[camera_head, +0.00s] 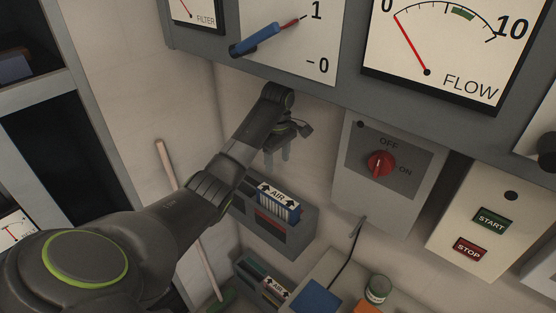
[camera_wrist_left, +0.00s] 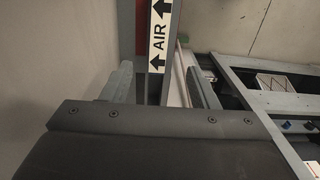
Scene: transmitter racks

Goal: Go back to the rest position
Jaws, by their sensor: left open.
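My left arm comes in from the left in the head view, and its left gripper (camera_head: 277,158) hangs in front of the wall, below the gauge panel. It is open, with its two fingers apart and nothing seen between them. Just below it is a wall box holding a blue filter with an AIR label (camera_head: 279,200). In the left wrist view the two fingers (camera_wrist_left: 165,88) stand apart, with the AIR label (camera_wrist_left: 159,35) beyond them. I cannot tell how far the label is from the fingertips. My right gripper does not show.
Right of the arm are a red OFF/ON knob (camera_head: 380,163) and a START/STOP box (camera_head: 482,230). Above are a blue-handled lever (camera_head: 257,39) and the FLOW gauge (camera_head: 440,50).

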